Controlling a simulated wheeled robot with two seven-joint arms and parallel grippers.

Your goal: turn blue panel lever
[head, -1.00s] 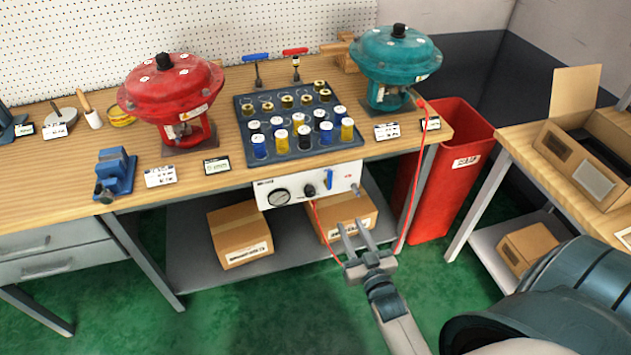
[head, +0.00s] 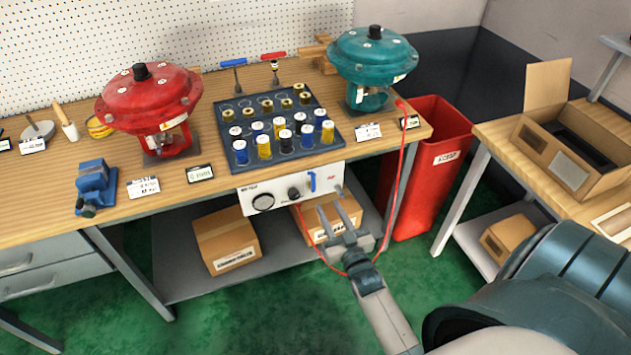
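The white panel (head: 278,193) hangs under the front edge of the workbench. It has a round gauge (head: 263,203), a black knob (head: 294,193) and a blue lever (head: 312,181) near its right side. The lever stands about upright. My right gripper (head: 331,212) is in front of and below the panel's right part, with its two fingers spread apart and nothing between them. Its fingertips point up toward the panel and look apart from the lever. My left gripper is not in view.
A red hose (head: 401,160) runs from the teal actuator (head: 372,62) down past my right gripper to the panel. A red actuator (head: 148,97) and a tray of cartridges (head: 238,108) stand on the bench (head: 220,179). A red bin (head: 436,180) stands to the right.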

